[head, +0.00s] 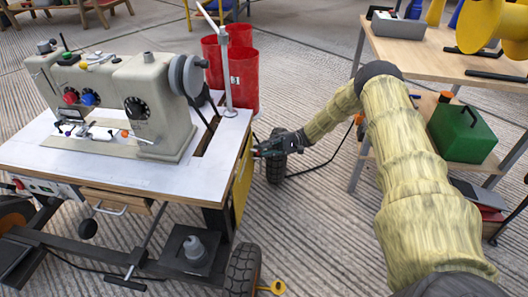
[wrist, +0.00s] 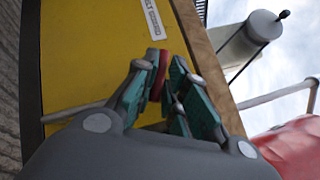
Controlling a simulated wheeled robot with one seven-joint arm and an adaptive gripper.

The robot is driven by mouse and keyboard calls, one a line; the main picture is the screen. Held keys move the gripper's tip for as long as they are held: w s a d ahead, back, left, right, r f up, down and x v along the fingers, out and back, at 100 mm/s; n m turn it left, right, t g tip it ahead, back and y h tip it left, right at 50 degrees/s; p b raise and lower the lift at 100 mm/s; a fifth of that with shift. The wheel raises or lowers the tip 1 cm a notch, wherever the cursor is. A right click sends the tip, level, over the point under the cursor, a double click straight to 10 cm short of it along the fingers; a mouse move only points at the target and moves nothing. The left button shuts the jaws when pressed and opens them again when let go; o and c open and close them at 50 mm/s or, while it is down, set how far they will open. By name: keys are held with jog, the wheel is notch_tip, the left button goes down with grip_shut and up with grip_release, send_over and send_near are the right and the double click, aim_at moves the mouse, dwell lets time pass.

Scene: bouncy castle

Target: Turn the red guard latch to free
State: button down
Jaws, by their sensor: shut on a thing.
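The yellow guard panel (head: 243,182) is on the right end of the sewing machine table. It fills much of the wrist view (wrist: 75,75), with a white label (wrist: 152,19) reading partly as "guard". The red guard latch (wrist: 161,72) is a small red piece between my teal fingers. My gripper (head: 259,152) reaches the panel from the right, just below the tabletop. In the wrist view my gripper (wrist: 163,82) is shut on the latch. The fingers hide most of the latch, so its exact angle cannot be told.
The sewing machine (head: 140,105) stands on the white tabletop (head: 30,150). Red bins (head: 243,80) stand behind the table. A wooden workbench (head: 425,50) with a green box (head: 463,133) stands to the right. A table wheel (head: 243,268) and a yellow caster lever (head: 278,287) are below.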

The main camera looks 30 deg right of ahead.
jog(key=m+t+y+b, duration=0.1)
jog(key=m+t, duration=0.3)
jog(key=m, duration=0.2)
jog(key=m+t+y+b, duration=0.1)
jog(key=m+t, duration=0.4)
jog(key=m, duration=0.1)
jog(key=s+f+m+t+y+b, duration=0.1)
jog(key=m+t+y, duration=0.1)
jog(key=m+t, duration=0.3)
jog(key=shift+a+f+m, duration=0.1)
jog(key=shift+a+m, duration=0.25)
jog(key=shift+m, duration=0.75)
jog(key=shift+m+t, duration=0.3)
jog(key=shift+t, duration=0.2)
jog(key=c, duration=1.5)
grip_release()
jog(key=v, duration=1.2)
